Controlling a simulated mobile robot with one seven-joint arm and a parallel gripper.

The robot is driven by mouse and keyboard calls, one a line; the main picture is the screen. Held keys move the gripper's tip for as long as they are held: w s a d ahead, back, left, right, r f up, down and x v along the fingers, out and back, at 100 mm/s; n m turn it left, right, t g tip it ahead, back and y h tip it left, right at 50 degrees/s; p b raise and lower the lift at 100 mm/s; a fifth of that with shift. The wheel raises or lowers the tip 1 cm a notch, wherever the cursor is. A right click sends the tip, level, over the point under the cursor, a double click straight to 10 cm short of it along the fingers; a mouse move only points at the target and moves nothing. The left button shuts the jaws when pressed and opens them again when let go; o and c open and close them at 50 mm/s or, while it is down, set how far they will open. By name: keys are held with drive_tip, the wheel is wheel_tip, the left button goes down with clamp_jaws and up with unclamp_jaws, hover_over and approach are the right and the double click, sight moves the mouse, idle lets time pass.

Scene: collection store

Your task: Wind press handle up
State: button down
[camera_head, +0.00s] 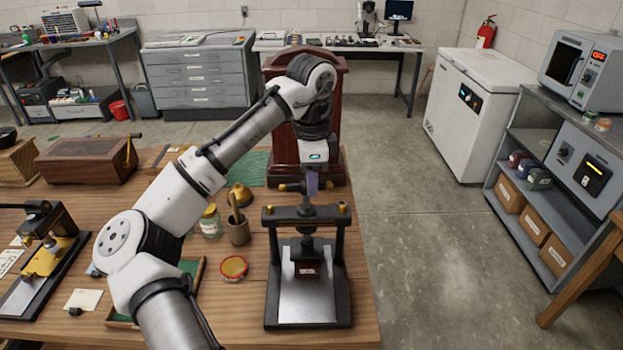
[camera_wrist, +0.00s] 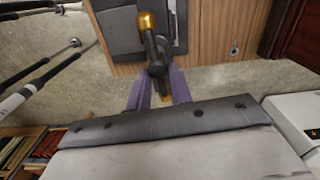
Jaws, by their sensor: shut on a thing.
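The press (camera_head: 343,275) is a black frame with brass-coloured nuts on its crossbeam, standing at the front right of the wooden table. Its handle (camera_head: 293,187) is a dark bar with brass ends on top of the central screw. In the wrist view the dark handle (camera_wrist: 151,42) runs up to a brass knob. My gripper (camera_head: 312,186) is above the crossbeam, shut on the handle near its right end. Its purple fingers (camera_wrist: 157,82) lie either side of the bar.
A brush pot (camera_head: 238,232), a glass jar (camera_head: 211,222) and a red-rimmed tin (camera_head: 234,267) stand left of the press. A tall dark wooden case (camera_head: 342,110) rises close behind. The floor right of the table is clear.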

drive_tip(key=n, duration=0.4)
drive_tip(key=shift+w+a+r+n, duration=0.1)
drive_tip(key=shift+w+n, duration=0.15)
drive_tip(key=shift+n, duration=0.05)
drive_tip(key=n, duration=0.3)
drive_tip(key=shift+w+a+n, duration=0.15)
drive_tip(key=shift+n, duration=0.25)
drive_tip(key=n, duration=0.4)
drive_tip(key=shift+w+a, duration=0.1)
drive_tip(key=shift+a, duration=0.05)
drive_tip(key=n, duration=0.5)
drive_tip(key=shift+a, duration=0.25)
drive_tip(key=n, duration=0.4)
drive_tip(key=shift+a, duration=0.2)
drive_tip(key=n, duration=0.5)
drive_tip(key=shift+s+a, duration=0.15)
drive_tip(key=shift+s, duration=0.05)
drive_tip(key=n, duration=0.4)
drive_tip(key=shift+s+a, duration=0.1)
drive_tip(key=shift+s, duration=0.1)
drive_tip(key=shift+s+n, duration=0.15)
drive_tip(key=shift+n, duration=2.05)
